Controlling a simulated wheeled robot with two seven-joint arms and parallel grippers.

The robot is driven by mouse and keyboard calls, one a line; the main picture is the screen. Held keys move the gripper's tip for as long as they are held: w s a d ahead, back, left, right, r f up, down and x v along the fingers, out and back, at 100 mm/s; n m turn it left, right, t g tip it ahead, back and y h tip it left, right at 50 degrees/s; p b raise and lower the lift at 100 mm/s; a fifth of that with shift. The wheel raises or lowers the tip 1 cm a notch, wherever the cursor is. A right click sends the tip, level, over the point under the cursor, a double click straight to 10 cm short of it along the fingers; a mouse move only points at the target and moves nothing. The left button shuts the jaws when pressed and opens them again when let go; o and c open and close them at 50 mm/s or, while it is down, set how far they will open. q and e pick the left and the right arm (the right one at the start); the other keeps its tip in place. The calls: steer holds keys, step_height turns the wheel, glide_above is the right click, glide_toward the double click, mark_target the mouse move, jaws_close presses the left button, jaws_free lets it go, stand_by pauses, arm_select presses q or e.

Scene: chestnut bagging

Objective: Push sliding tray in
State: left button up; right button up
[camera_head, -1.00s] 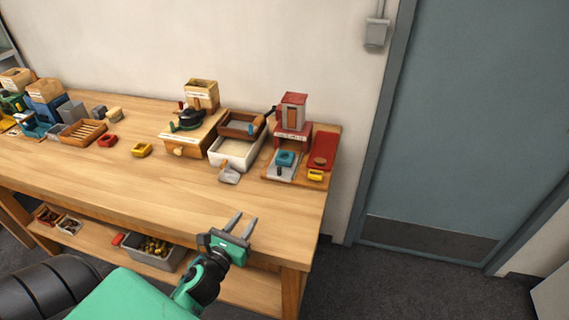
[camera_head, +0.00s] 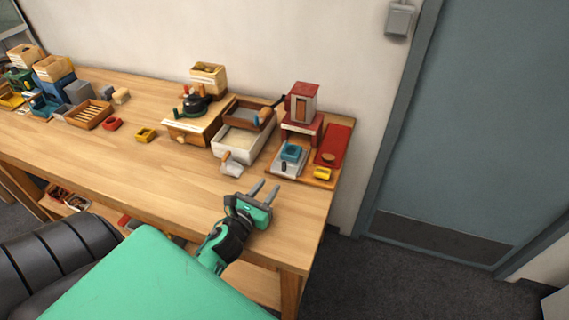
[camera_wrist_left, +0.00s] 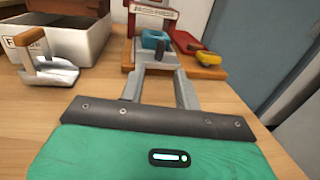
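The sliding tray is most likely the grey plate (camera_head: 288,163) with a small dark upright knob and a blue cup (camera_head: 292,152) on it. It lies at the front of the red machine (camera_head: 302,108) on a wooden base. My left gripper (camera_head: 266,188) is over the table just in front of that base, apart from it. Its two fingers are spread with nothing between them. In the left wrist view the fingers (camera_wrist_left: 160,88) point at the grey plate, and the dark knob (camera_wrist_left: 180,92) shows just past them. My right gripper is not in view.
A white box (camera_head: 235,156) and a scoop (camera_head: 232,164) stand left of the machine. A red pad (camera_head: 334,138) and yellow block (camera_head: 322,173) lie on the base's right side. The table front (camera_head: 170,185) is clear.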

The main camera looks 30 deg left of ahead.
mark_target(283, 168)
arm_select(q)
steer(key=w, duration=0.3)
steer(key=w+p, duration=0.1)
steer(key=w, duration=0.2)
steer(key=w+p, duration=0.1)
steer(key=w, duration=0.2)
steer(key=shift+w+a, duration=0.15)
steer(key=shift+a, duration=0.2)
steer(key=shift+w, duration=0.5)
jaws_close()
